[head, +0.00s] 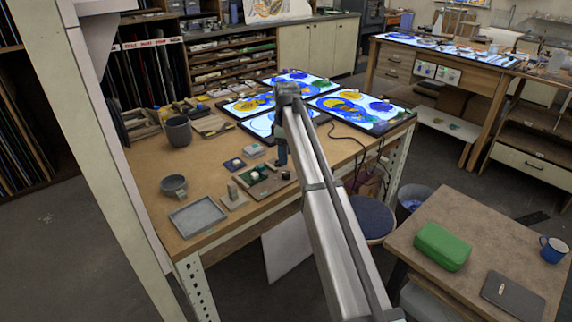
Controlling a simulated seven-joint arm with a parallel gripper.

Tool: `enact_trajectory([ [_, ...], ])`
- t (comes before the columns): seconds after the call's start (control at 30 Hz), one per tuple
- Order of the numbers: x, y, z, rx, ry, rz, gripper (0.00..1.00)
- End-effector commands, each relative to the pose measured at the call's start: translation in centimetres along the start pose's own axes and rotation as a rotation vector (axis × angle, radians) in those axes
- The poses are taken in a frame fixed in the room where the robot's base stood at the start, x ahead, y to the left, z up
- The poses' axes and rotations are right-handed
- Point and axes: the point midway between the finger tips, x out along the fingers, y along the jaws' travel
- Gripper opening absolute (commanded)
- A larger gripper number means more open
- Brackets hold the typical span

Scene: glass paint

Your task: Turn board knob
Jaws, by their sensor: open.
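A small dark green board (267,184) lies on the wooden workbench, below and just left of my gripper in the picture. A pale piece (255,175) shows on its upper left, and a small dark round piece (286,175) sits at its right side. Which of these is the knob is too small to tell. My gripper (282,161) hangs down from the arm's end, close to the board's far right side. It is open with nothing seen in it. I cannot tell whether it touches anything.
Glowing light panels (362,112) with blue and yellow designs lie at the back. A side table (488,245) with a green case (442,246) stands right.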

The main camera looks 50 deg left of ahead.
Motion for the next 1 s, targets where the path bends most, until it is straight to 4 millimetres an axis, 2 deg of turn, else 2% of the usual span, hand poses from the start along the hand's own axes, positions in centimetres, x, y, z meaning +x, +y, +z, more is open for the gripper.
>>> enact_trajectory([
  [0.1, -2.4, 0.1, -0.1, 0.000, 0.001, 0.002, 0.57],
  [0.2, -3.8, 0.1, -0.1, 0.000, 0.001, 0.001, 0.57],
  [0.4, -5.7, 0.0, 0.0, 0.000, 0.000, 0.000, 0.57],
  [1.0, -6.2, 0.0, 0.0, 0.000, 0.000, 0.000, 0.57],
])
